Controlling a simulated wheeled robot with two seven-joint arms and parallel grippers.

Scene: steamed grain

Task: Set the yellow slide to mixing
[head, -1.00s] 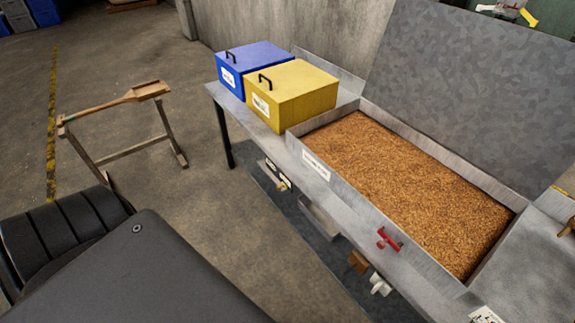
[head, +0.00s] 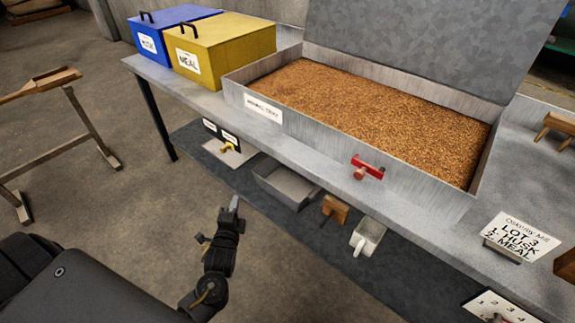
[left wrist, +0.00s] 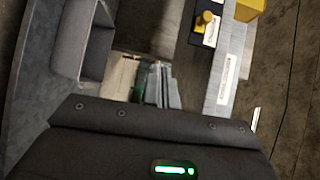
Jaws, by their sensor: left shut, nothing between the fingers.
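The words on the plates are too small to read. The yellow knob also shows at the top of the left wrist view (left wrist: 206,20). My left gripper (head: 234,203) is shut and empty, in front of and below the slide, apart from it. Its closed fingers also show in the left wrist view (left wrist: 157,88). My right gripper is out of view.
A grain-filled tray (head: 262,117) and the blue box (head: 165,28) and yellow meal box (head: 225,45) stand on the bench. A red handle (head: 367,168) sticks out in front. Below are a grey bin (head: 284,183), a wooden block (head: 335,209) and a white scoop (head: 367,237).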

